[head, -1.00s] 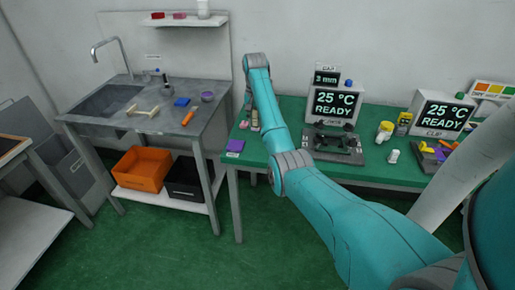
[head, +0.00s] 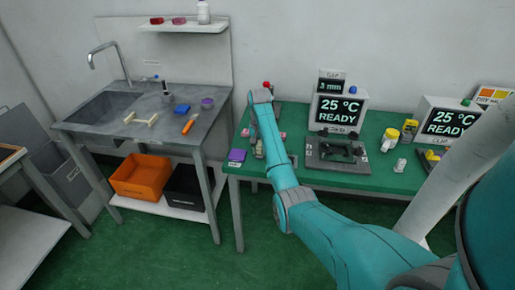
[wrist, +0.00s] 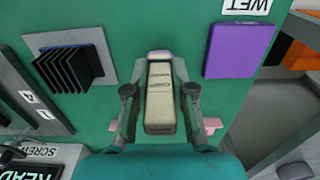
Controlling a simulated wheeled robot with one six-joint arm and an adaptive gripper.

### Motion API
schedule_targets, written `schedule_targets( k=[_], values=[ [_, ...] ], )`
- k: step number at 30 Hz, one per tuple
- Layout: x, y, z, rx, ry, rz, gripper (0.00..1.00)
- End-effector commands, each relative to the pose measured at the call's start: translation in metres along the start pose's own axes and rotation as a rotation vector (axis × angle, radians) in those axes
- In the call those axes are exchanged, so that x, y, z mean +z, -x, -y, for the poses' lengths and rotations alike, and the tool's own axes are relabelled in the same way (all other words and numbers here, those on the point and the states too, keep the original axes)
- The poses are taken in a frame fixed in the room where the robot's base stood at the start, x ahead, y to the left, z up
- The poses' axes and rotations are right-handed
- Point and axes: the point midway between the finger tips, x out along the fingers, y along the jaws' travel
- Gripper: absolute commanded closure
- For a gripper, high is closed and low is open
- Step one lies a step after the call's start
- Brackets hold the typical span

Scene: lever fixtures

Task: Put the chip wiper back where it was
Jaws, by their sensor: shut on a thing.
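A long beige block with a pale lilac far end, which I take to be the chip wiper (wrist: 160,98), lies between the fingers of my gripper (wrist: 160,92) in the wrist view. My gripper is shut on it. The block points away from my palm, above the green bench top (wrist: 110,20). Whether it touches the bench is not clear. In the head view my forearm covers most of the gripper, at the left end of the bench. Pink pieces show beside both fingers, the clearer one (wrist: 212,125) on the right.
A purple pad (wrist: 240,50) by a WET label lies right of the gripper, near the bench edge. A black finned rack (wrist: 72,66) stands left. The fixture (head: 338,150) and READY display (head: 338,110) are right of my arm. The sink counter (head: 90,125) stands left, across a gap.

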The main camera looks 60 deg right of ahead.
Motion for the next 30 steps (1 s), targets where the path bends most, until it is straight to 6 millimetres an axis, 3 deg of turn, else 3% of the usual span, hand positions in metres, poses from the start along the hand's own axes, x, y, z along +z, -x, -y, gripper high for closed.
schedule_targets(
  k=[8,9,11,12,23,30],
  values=[
    [0.000,-0.002,0.000,0.000,0.000,0.000,1.00],
    [-0.001,-0.002,0.000,0.000,0.000,-0.001,0.69],
    [-0.001,-0.002,0.000,0.000,0.000,-0.001,0.54],
    [-0.001,-0.001,0.000,0.000,0.000,-0.001,0.51],
    [-0.001,0.003,0.001,-0.001,0.000,-0.001,0.51],
    [-0.008,0.040,0.013,-0.002,0.006,-0.004,0.51]
  ],
)
